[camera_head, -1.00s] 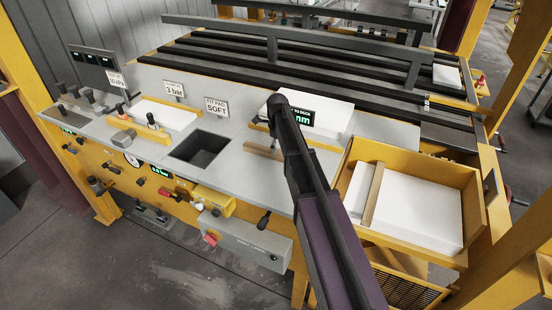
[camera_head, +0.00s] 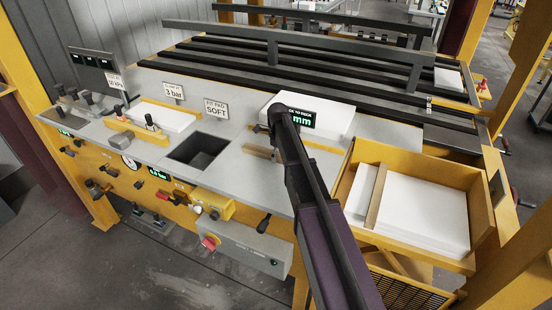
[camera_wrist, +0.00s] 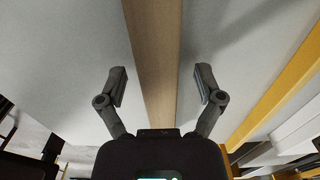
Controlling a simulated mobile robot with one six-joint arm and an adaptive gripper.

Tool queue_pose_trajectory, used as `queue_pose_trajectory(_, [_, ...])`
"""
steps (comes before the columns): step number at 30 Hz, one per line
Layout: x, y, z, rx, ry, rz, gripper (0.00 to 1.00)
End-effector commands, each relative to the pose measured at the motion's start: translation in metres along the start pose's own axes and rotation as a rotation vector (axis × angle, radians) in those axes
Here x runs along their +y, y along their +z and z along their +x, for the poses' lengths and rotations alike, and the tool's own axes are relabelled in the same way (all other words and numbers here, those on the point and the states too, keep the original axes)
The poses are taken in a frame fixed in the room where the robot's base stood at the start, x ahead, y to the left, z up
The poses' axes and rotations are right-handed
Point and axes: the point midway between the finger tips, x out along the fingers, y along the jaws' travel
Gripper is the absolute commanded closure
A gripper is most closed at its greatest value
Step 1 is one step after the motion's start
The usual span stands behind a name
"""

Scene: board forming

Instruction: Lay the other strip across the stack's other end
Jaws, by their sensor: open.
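One wooden strip (camera_head: 375,196) lies across the white stack (camera_head: 425,215) in the yellow tray at right, toward the stack's left end. The stack's right part is bare. The other wooden strip (camera_head: 260,151) lies on the grey bench top, partly hidden behind my arm in the head view. In the wrist view this strip (camera_wrist: 156,50) runs lengthwise between the fingers of my gripper (camera_wrist: 160,75). My gripper is open, with a finger on each side and a visible gap to the strip. In the head view my arm mostly hides the gripper.
The yellow tray (camera_head: 480,215) has raised walls right of my arm. A white block (camera_head: 335,115) lies behind the arm end, beside a small display (camera_head: 301,118). A square recess (camera_head: 198,150) opens in the bench at left. A yellow edge (camera_wrist: 275,85) runs right of the strip.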

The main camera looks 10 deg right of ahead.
Motion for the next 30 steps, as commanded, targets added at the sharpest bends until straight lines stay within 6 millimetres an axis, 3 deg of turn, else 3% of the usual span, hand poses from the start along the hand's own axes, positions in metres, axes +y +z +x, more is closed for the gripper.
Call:
queue_pose_trajectory(5, [-0.0002, -0.0002, 0.0000, 0.000, 0.000, 0.000, 0.14])
queue_pose_trajectory(8, [-0.0003, -0.0003, 0.0000, 0.000, 0.000, 0.000, 0.38])
queue_pose_trajectory(14, [-0.0004, -0.0005, 0.0001, 0.000, 0.000, 0.001, 0.97])
queue_pose_trajectory(30, [-0.0007, -0.0008, -0.0049, 0.000, 0.000, 0.001, 1.00])
